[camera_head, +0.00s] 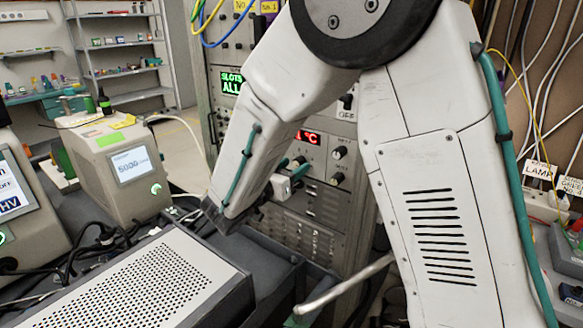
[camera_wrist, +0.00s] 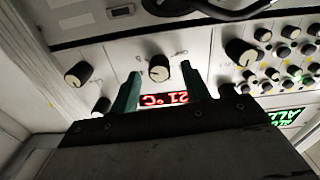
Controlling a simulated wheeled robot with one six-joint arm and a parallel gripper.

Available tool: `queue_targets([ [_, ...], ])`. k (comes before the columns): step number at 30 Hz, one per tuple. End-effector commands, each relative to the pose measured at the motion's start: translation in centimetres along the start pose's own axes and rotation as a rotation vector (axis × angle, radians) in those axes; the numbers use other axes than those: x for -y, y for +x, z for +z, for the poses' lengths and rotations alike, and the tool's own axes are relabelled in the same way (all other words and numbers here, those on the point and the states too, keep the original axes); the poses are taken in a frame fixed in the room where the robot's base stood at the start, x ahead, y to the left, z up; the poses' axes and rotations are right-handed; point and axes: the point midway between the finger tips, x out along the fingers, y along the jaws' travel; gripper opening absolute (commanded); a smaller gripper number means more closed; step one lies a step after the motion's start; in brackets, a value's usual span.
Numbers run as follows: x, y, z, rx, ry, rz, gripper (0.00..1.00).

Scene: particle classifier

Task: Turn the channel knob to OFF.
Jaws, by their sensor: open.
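A black knob with a pale cap (camera_wrist: 159,68) sits on the grey panel in the wrist view, just above the red 21 °C display (camera_wrist: 165,98). The lettering beside it is too small to read surely, so I cannot tell whether it is the channel knob. My gripper (camera_wrist: 161,76) is open, its two teal fingers on either side of this knob. I cannot tell whether they touch it. The knob's pointer direction is unclear. In the head view my gripper (camera_head: 292,168) is at the front of the rack panel, near its red display (camera_head: 307,137). My arm hides part of the panel.
Other black knobs (camera_wrist: 78,74) (camera_wrist: 240,52) and several small knobs lie close on the panel. A perforated metal box (camera_head: 150,280) stands in front, a beige instrument (camera_head: 118,170) to the left. Cables hang at the right. A green display (camera_head: 231,82) is above.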

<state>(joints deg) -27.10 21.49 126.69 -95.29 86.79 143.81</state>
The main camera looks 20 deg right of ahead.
Motion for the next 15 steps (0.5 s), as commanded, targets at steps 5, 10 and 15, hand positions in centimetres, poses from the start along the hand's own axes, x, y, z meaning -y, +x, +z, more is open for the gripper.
queue_targets([
  [5, -0.03, 0.49, 0.01, 0.001, 0.0, 0.0, 0.47],
  [10, -0.03, 0.46, 0.01, 0.001, 0.0, 0.0, 0.41],
  [15, -0.02, 0.43, 0.01, 0.001, -0.001, 0.0, 0.02],
])
